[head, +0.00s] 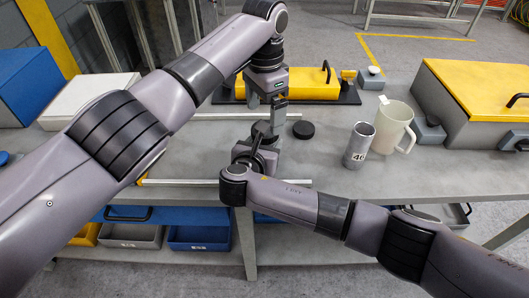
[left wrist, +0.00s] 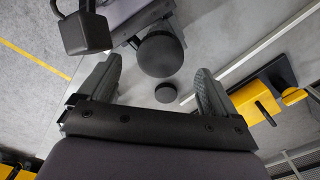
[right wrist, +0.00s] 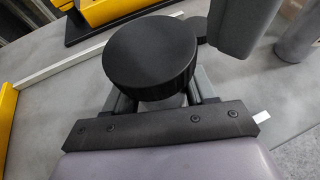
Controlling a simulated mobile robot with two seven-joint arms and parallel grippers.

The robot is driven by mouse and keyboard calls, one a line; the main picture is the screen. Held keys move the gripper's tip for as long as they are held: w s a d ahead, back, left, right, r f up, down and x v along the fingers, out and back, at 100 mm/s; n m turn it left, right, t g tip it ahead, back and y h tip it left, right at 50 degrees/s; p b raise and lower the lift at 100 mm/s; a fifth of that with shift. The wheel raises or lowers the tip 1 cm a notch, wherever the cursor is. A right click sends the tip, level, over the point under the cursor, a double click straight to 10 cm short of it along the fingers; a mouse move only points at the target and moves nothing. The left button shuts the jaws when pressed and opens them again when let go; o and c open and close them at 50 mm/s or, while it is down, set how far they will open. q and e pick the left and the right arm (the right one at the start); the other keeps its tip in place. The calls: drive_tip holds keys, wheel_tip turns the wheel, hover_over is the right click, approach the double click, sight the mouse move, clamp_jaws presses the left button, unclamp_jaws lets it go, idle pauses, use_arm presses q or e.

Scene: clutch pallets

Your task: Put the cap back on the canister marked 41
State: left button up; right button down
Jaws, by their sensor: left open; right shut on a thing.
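My right gripper (head: 258,146) is shut on a black-topped canister, low over the table's middle. In the right wrist view its round black cap (right wrist: 150,55) hides most of a pale body (right wrist: 166,103) between the fingers; no number shows. The cap also shows in the left wrist view (left wrist: 160,53). My left gripper (head: 276,98) is open and empty, pointing down just above and behind that cap. A loose black disc (head: 303,130), like another cap, lies on the table to the right. A grey metal canister (head: 359,148) with a label that looks like 40 stands further right.
A pale pitcher (head: 393,125) stands beside the labelled canister. A yellow and grey box (head: 470,95) is at the right, a yellow handled block (head: 310,84) at the back. Pale rails (head: 200,182) lie along the table. The table's front right is clear.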

use_arm(q)
drive_tip(key=shift+c, duration=1.4)
drive_tip(key=n, duration=0.3)
drive_tip(key=shift+r, duration=0.35)
drive_tip(key=n, duration=0.2)
drive_tip(key=r+n, duration=0.1)
drive_tip(key=n, duration=0.1)
drive_tip(key=shift+w+n, duration=0.1)
drive_tip(key=shift+n, duration=0.3)
drive_tip(key=n, duration=0.2)
drive_tip(key=r+n, duration=0.1)
drive_tip(key=n, duration=0.1)
drive_tip(key=shift+n, duration=0.3)
drive_tip(key=n, duration=0.4)
drive_tip(key=shift+r, duration=0.35)
drive_tip(key=shift+d+f, duration=0.1)
drive_tip(key=shift+f, duration=3.9)
